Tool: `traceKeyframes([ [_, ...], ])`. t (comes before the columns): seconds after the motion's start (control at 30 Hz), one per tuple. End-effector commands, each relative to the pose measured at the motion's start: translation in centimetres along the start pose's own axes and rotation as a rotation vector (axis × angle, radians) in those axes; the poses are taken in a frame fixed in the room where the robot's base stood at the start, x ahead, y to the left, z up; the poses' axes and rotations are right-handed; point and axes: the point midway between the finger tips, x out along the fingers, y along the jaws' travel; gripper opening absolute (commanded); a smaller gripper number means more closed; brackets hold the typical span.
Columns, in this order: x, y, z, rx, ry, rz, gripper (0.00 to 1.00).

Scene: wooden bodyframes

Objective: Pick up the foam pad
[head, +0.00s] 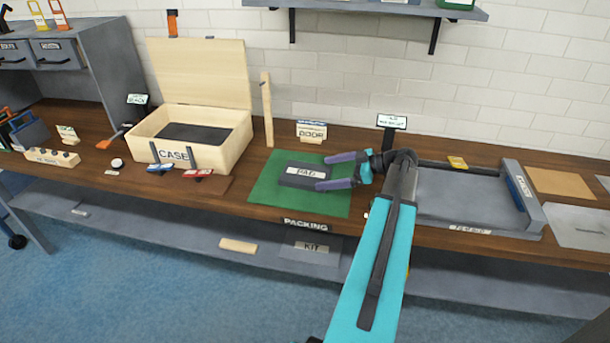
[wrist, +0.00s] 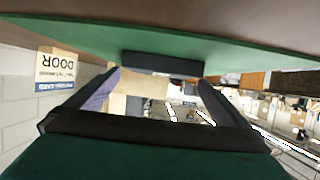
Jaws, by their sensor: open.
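The foam pad (head: 304,174) is a dark grey slab with a white label reading PAD. It lies on a green mat (head: 270,196) on the wooden bench. My gripper (head: 322,172) is open at the pad's right side, its two purple fingers pointing left toward it. In the head view the fingertips overlap the pad's right edge; I cannot tell whether they touch it. In the wrist view the pad (wrist: 163,64) shows as a dark block between the finger ends, against the green mat (wrist: 225,50).
An open wooden case (head: 205,143) with a dark lining stands to the left. Red and blue small items (head: 198,173) lie before it. A DOOR sign (head: 312,132) stands behind the mat. A grey tray (head: 465,195) is on the right. A shelf (head: 390,10) hangs above.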

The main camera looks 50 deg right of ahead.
Motion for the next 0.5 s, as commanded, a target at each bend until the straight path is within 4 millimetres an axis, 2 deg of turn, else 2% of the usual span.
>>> traceKeyframes([
  [0.17, 1.20, -0.06, -0.01, 0.001, 0.000, -0.001, 1.00],
  [0.5, 1.34, -0.06, -0.03, 0.000, 0.000, -0.001, 1.00],
])
